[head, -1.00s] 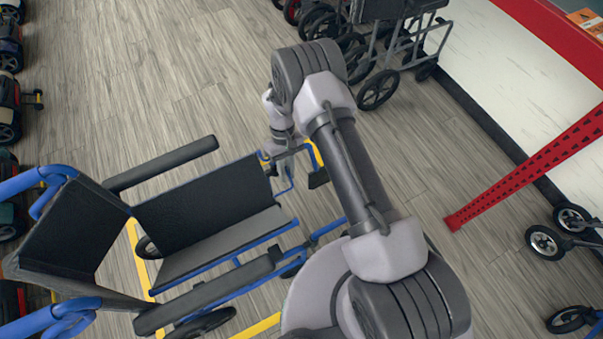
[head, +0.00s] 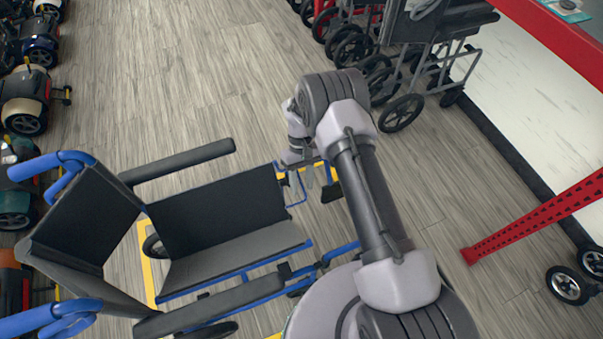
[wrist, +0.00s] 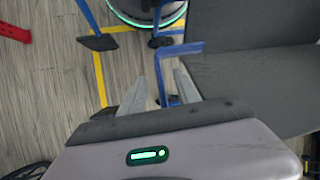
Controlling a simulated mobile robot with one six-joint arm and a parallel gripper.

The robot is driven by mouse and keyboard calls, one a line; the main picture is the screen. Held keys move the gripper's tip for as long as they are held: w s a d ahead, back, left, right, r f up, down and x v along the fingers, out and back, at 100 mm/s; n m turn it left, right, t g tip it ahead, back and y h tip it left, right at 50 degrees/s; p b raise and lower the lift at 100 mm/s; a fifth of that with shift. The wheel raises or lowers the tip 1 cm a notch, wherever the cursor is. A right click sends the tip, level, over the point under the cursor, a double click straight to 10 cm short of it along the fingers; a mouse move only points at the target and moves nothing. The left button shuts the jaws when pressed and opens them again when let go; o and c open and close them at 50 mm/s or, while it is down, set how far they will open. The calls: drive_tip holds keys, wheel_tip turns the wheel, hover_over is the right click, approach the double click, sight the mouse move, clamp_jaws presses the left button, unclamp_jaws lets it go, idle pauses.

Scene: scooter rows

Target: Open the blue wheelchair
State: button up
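The blue wheelchair has blue tubes, a dark backrest (head: 85,222) at left and two armrests. Below them a black panel (head: 225,212) and a grey panel (head: 240,250) meet at an angle. They also show in the wrist view, where the grey panel (wrist: 265,80) is at right. My gripper (head: 308,180) is at the wheelchair's front far corner. In the wrist view its fingers (wrist: 164,78) are apart, with a thin blue tube (wrist: 162,85) seen between them; I cannot tell whether they touch it. A black footrest (head: 331,193) is beside the gripper.
Yellow lines mark the floor around the wheelchair. A red post (head: 535,220) leans at right. Dark folded wheelchairs (head: 425,35) stand at the back right. Scooters (head: 25,100) line the left side. The floor (head: 190,75) beyond the wheelchair is clear.

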drive_tip(key=p+v, duration=0.5)
drive_tip(key=v, duration=1.2)
drive_tip(key=shift+d, duration=0.1)
drive_tip(key=shift+c, duration=0.5)
